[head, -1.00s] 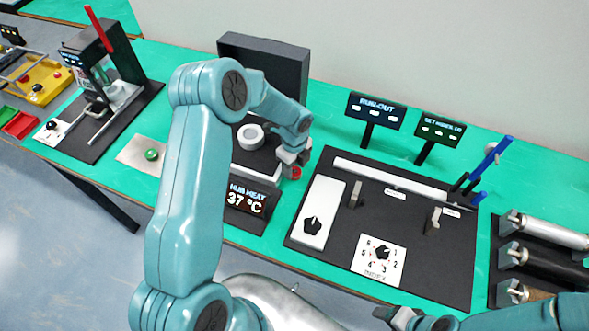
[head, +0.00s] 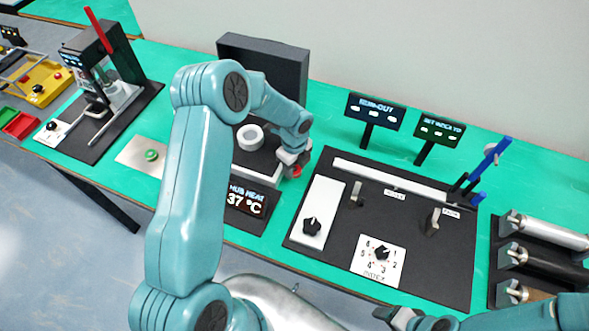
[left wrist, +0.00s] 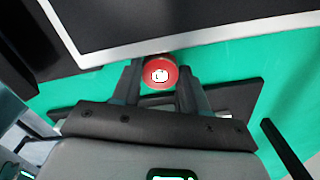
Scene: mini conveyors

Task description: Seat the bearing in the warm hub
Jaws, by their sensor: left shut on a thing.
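A pale ring-shaped part (head: 250,137), which looks like the hub, sits on the dark top of the hub heater, left of my left gripper. The heater's display (head: 246,198) reads HUB HEAT 37 °C. My left gripper (head: 293,163) is at the heater's right side, shut on a red round knob (head: 297,171). In the left wrist view the knob (left wrist: 159,74), with a white mark on its face, sits between the two fingertips (left wrist: 160,82). My left arm hides part of the heater. I cannot make out the bearing. My right gripper (head: 400,317) is at the bottom edge, partly cut off.
A black board (head: 330,240) with a rail, a dial and levers lies to the right, below two small displays (head: 376,110). Rollers (head: 550,232) lie in a rack at far right. A press (head: 108,85) stands at left. A green button (head: 152,155) is left of my arm.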

